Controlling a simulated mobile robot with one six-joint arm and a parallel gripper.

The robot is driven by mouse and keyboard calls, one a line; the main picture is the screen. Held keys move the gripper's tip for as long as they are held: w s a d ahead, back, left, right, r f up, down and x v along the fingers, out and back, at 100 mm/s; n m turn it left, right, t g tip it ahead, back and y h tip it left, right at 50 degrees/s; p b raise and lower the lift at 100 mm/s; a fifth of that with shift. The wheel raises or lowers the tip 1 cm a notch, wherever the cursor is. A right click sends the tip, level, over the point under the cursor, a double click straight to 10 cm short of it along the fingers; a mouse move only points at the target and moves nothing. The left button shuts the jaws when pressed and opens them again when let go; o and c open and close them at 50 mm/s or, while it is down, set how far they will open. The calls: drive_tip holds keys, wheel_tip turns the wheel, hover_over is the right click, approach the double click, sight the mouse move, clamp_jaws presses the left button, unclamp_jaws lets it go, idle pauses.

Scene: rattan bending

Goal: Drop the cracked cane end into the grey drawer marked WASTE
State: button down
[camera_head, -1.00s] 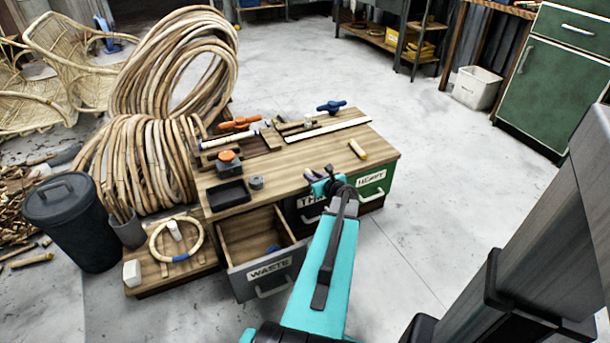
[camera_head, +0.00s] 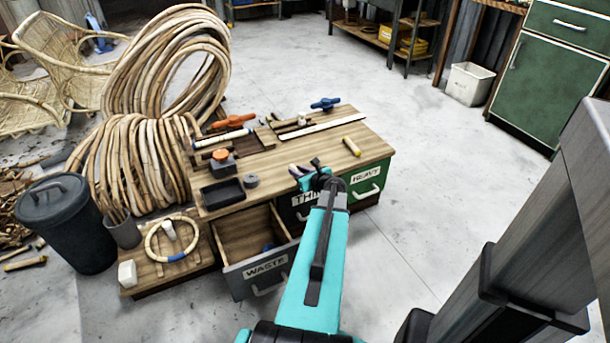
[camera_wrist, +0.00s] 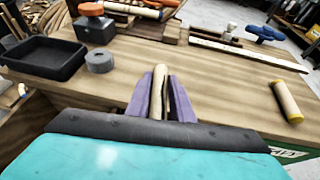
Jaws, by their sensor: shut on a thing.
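My gripper (camera_wrist: 160,98) has purple fingers shut on a short pale cane piece (camera_wrist: 159,88), which stands upright between them in the wrist view. I take it for the cracked cane end; no crack can be made out. In the head view my gripper (camera_head: 301,173) is over the bench's front edge, above and right of the open drawer. The piece it holds is too small to make out there. The grey drawer marked WASTE (camera_head: 267,268) is pulled out at the bench's front left. Something small and blue (camera_head: 268,247) lies inside it.
Another cane piece (camera_head: 352,147) lies on the bench top (camera_head: 270,172), right of my gripper. A black tray (camera_head: 222,193) and a grey roll (camera_head: 251,180) sit above the drawer. A green drawer marked HEAVY (camera_head: 366,185) is shut. A dark bin (camera_head: 65,222) stands left.

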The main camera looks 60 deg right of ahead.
drive_tip(key=w+a+r+n+t+y, duration=0.1)
drive_tip(key=w+a+r+n+y, duration=0.35)
drive_tip(key=w+a+r, duration=0.65)
drive_tip(key=w+a+r+n+t+y, duration=0.1)
drive_tip(key=w+a+r+n+y, duration=0.35)
drive_tip(key=w+a, duration=1.2)
drive_tip(key=a+r+n+g+y, duration=0.2)
drive_tip(key=a+r+y, duration=0.1)
drive_tip(key=a, duration=1)
drive_tip(key=a+r+n+g+y, duration=0.1)
drive_tip(key=a+r+n+y, duration=0.1)
drive_tip(key=a, duration=1.1)
drive_tip(key=a+r+n+g+y, duration=0.2)
drive_tip(key=a+r, duration=0.3)
drive_tip(key=a, duration=0.8)
drive_tip(key=shift+s+a+r+n+g+y, duration=0.3)
drive_tip(key=shift+s+r+n+y, duration=0.15)
drive_tip(key=shift+n+y, duration=0.4)
drive_tip(key=shift+d, duration=0.1)
